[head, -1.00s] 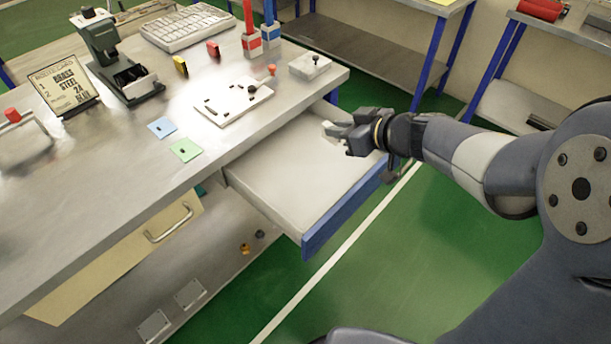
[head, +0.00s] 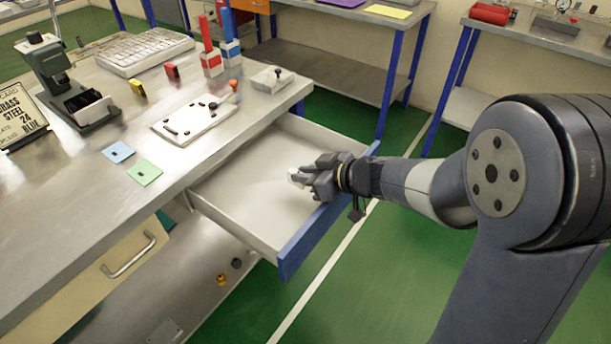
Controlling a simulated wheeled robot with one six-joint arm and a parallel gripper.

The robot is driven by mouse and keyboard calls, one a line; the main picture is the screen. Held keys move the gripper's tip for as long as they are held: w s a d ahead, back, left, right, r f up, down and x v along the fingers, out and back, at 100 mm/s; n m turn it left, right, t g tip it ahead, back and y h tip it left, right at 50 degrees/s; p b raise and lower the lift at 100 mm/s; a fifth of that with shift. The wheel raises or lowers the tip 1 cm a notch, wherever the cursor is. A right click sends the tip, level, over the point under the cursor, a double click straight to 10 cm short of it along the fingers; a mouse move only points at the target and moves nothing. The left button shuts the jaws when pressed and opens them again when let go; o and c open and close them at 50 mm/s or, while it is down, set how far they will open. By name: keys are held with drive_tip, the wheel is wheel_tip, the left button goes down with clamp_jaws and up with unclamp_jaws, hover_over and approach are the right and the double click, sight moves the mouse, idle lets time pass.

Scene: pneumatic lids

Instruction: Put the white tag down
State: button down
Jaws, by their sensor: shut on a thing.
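My gripper (head: 304,180) is at the right of the view, over the open drawer (head: 232,200) near its blue front. It is shut on a small white piece at its fingertips, the white tag (head: 295,176). Only a little of the tag shows; the fingers hide the rest. The drawer floor beneath is white and looks empty, so the tag stands out poorly against it. I cannot tell whether the tag touches the drawer floor.
On the bench (head: 60,205) lie a blue tag (head: 118,152) and a green tag (head: 144,172) near the front edge. A white plate with dark slots (head: 190,122) and a small white block (head: 272,80) stand behind them. The drawer's blue front (head: 322,218) is a raised edge.

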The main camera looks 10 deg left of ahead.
drive_tip(key=shift+f, duration=0.55)
drive_tip(key=c, duration=1.4)
unclamp_jaws()
drive_tip(key=shift+s+f, duration=0.1)
drive_tip(key=shift+f, duration=0.05)
drive_tip(key=shift+o, duration=0.2)
drive_tip(key=shift+r, duration=0.45)
drive_tip(key=p+v, duration=0.3)
drive_tip(key=v, duration=0.9)
drive_tip(key=shift+r, duration=0.3)
drive_tip(key=shift+d, duration=0.1)
